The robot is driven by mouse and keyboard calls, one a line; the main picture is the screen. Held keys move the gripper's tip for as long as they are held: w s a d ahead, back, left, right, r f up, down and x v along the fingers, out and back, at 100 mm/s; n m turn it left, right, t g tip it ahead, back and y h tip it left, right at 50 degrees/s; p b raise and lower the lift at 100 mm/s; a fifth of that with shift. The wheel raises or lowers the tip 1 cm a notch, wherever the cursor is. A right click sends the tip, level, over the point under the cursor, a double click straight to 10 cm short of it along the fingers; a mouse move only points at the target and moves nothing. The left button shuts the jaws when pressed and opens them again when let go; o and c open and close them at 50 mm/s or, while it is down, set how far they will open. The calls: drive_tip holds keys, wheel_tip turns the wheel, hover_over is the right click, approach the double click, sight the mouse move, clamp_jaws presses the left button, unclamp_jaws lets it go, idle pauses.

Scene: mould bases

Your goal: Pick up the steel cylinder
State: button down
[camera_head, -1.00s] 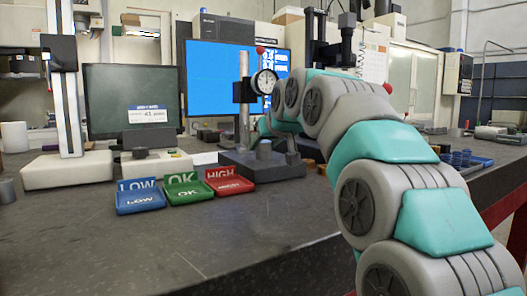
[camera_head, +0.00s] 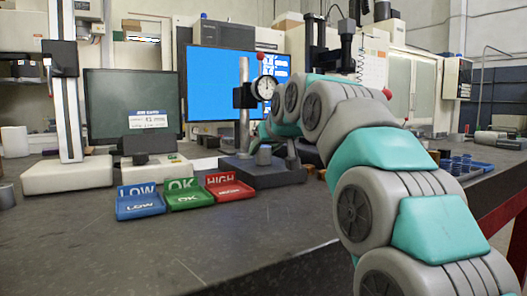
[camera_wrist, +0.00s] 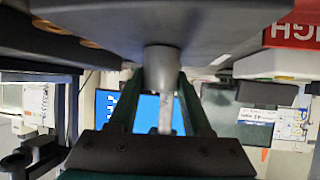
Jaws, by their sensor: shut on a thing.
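The steel cylinder (camera_head: 264,156) is a small grey upright piece on the dark base (camera_head: 240,168) of the dial gauge stand. My gripper (camera_head: 274,149) reaches in from the right, low over that base. In the wrist view, which is upside down, the cylinder (camera_wrist: 161,62) lies between the two dark fingers of my gripper (camera_wrist: 161,88). The fingers are shut on it, and its end meets the dark base or sits very close to it. The dial gauge (camera_head: 264,88) is on the stand's post above my gripper.
Blue LOW (camera_head: 140,207), green OK (camera_head: 187,201) and red HIGH (camera_head: 230,192) trays stand left of the base. A height gauge (camera_head: 66,174) and dark display (camera_head: 132,105) are further left. A blue tray (camera_head: 468,166) lies right of my arm. The front table surface is clear.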

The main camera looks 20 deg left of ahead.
drive_tip(key=shift+r, duration=1.4)
